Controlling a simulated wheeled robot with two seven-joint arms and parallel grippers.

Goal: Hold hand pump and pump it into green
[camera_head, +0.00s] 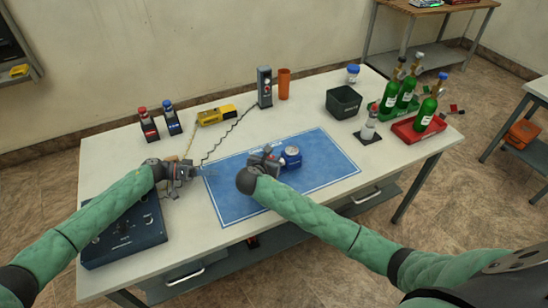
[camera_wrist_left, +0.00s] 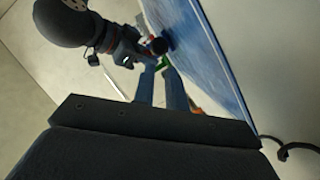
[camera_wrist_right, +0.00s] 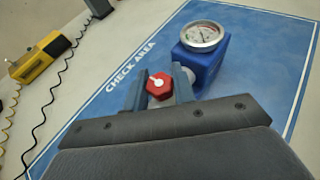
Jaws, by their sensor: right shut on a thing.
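A blue block with a round dial gauge (camera_head: 291,157) sits on the blue mat (camera_head: 235,208), and I take it for the hand pump. In the right wrist view its gauge (camera_wrist_right: 201,36) faces up, but the needle and colours are too small to read. A red hexagonal knob (camera_wrist_right: 159,85) with a white mark is beside the block. My right gripper (camera_head: 272,160) is shut on the red knob, one finger on each side. My left gripper (camera_head: 190,172) is at the mat's left edge, apart from the block. Its fingers (camera_wrist_left: 161,72) show a narrow empty gap.
A dark control box (camera_head: 122,232) is at the front left. Green bottles (camera_head: 426,110) stand in red and green trays at the right. A black bin (camera_head: 343,102) is behind the mat's right side.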

